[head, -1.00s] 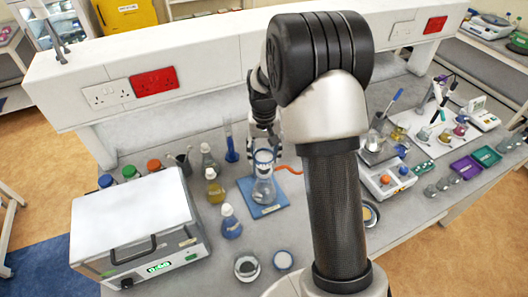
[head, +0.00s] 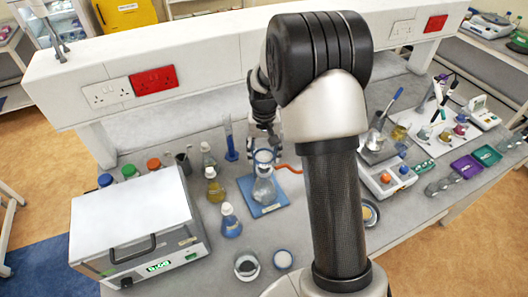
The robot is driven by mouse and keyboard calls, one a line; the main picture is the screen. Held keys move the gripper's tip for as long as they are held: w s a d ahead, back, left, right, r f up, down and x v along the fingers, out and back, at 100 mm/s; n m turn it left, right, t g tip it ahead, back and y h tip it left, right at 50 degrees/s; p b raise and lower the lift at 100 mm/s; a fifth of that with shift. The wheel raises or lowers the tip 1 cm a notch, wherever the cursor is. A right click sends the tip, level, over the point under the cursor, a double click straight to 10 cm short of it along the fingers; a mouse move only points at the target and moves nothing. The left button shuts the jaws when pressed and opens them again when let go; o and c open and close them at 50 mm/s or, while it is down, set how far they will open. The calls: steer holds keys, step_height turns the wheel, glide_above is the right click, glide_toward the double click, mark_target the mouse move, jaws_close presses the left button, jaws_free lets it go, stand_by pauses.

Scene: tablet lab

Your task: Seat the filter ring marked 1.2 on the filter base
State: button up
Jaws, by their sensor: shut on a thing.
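A clear glass flask (head: 264,192), seemingly with the filter base at its top, stands upright on a blue mat (head: 270,211) in the head view. A clear ring with a blue rim (head: 263,157) is right above the flask's neck. My gripper (head: 266,146) is shut on this ring from the far side. I cannot tell whether the ring touches the base or hangs just above it. Its marking is too small to read, and my fingertips are partly hidden.
A blue cylinder (head: 231,142) and small bottles (head: 215,187) stand left of the mat. A blue-liquid flask (head: 230,222) is at its front left. Two round dishes (head: 247,266) lie in front. A white oven (head: 135,226) fills the left; a balance (head: 388,178) stands right.

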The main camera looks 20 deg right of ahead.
steer(key=o, duration=0.9)
step_height(320, 180, up, 12)
steer(key=shift+r, duration=0.1)
stand_by(0.3)
stand_by(0.4)
